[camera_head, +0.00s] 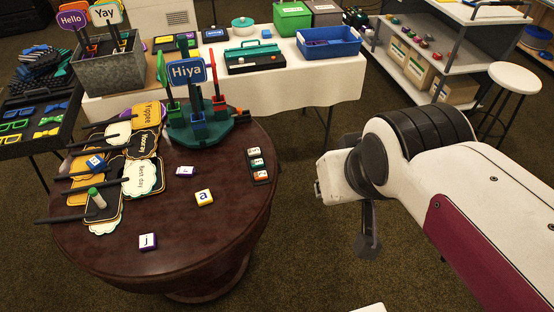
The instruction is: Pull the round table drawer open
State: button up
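The round table (190,225) is dark, glossy wood and stands at the left centre. Its curved side (237,262) shows below the top at the front right. I cannot make out a drawer front, a handle or a gap there. My arm reaches in from the right. My gripper (367,240) hangs pointing down, to the right of the table and apart from it, over the carpet. One dark finger part shows; the rest is hidden by the arm, so its opening cannot be told. I see nothing held.
Letter blocks (204,197), sign paddles (143,178) and a green stand (213,133) with a "Hiya" sign crowd the tabletop. Behind is a white-clothed table (335,82) with a blue bin (328,42). A shelf unit (455,60) and a stool (515,78) stand back right. Carpet beside the round table is clear.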

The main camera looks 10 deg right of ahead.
jog(key=w+d+m+t+h, duration=0.1)
jog(key=w+d, duration=0.2)
jog(key=w, duration=0.8)
jog(key=w+d+m+t, duration=0.1)
jog(key=w+d, duration=0.2)
jog(key=w, duration=0.9)
jog(key=w+d+f+m+t, duration=0.1)
jog(key=w+d+f, duration=0.1)
jog(key=w+f, duration=0.55)
jog(key=w+d+f+m+t, duration=0.15)
jog(key=w+f, duration=0.35)
jog(key=w, duration=0.5)
jog(key=w+d+f+t+y, duration=0.15)
jog(key=w+f, duration=0.25)
jog(key=f, duration=0.5)
jog(key=w+f+t+y, duration=0.15)
jog(key=w+f, duration=0.25)
jog(key=f, duration=0.6)
jog(key=s+a+f+m+y, duration=0.1)
jog(key=s+a+f, duration=0.1)
jog(key=f, duration=0.6)
jog(key=s+a+f+m+y, duration=0.1)
jog(key=s+a+f+y, duration=0.1)
jog(key=f, duration=0.7)
jog(key=shift+s+a+f+t+y, duration=0.15)
jog(key=shift+s+a+t+y, duration=0.15)
jog(key=shift+s, duration=0.2)
jog(key=shift+w+m, duration=0.2)
jog(key=shift+m, duration=0.05)
